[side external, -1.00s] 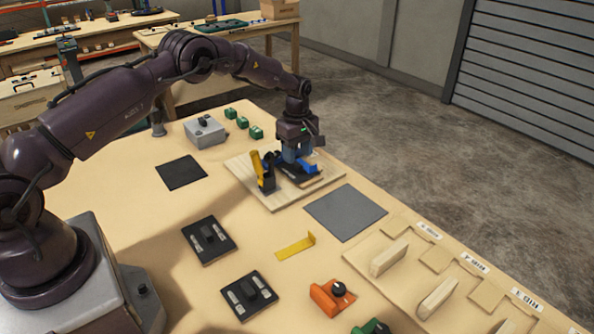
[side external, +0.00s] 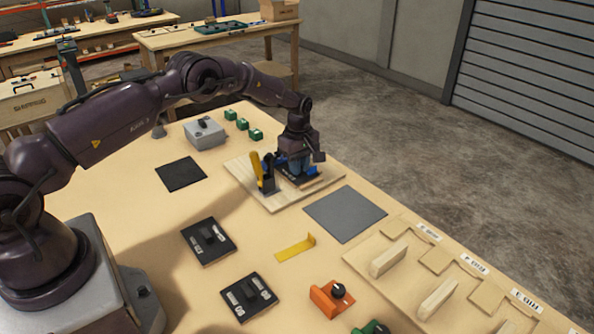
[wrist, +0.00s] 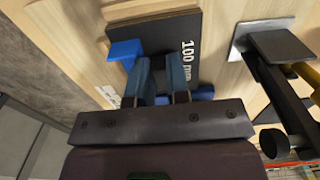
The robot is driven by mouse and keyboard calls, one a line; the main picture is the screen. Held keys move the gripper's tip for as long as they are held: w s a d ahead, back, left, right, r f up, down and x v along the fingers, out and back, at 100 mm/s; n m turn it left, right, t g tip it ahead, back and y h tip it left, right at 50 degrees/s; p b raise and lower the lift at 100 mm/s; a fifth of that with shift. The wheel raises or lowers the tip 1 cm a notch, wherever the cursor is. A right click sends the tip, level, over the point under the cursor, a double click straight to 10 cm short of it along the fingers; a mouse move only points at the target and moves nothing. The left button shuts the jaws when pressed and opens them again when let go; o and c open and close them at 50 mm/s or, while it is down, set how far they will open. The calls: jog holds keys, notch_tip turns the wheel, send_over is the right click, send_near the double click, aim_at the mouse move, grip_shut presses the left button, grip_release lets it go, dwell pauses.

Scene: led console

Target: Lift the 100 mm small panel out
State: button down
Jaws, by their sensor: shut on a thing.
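The black small panel, marked "100 mm", shows in the wrist view (wrist: 160,35) and under my gripper in the side view (side external: 303,181). It is over the light wooden board (side external: 240,170); I cannot tell whether it touches it. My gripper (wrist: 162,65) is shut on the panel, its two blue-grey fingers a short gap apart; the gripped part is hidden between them. In the side view my gripper (side external: 294,168) points down at the board. Blue blocks (wrist: 124,52) show beside the panel.
A clamp with a yellow handle (side external: 256,165) stands left of my gripper on the board. A dark grey mat (side external: 346,213) lies to the right of the board. A yellow bracket (side external: 295,248) and black switch plates (side external: 208,241) lie nearer the camera.

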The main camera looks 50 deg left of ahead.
jog(key=shift+s+d+f, duration=0.1)
jog(key=shift+f, duration=0.05)
notch_tip(320, 180, up, 14)
dwell(0.7)
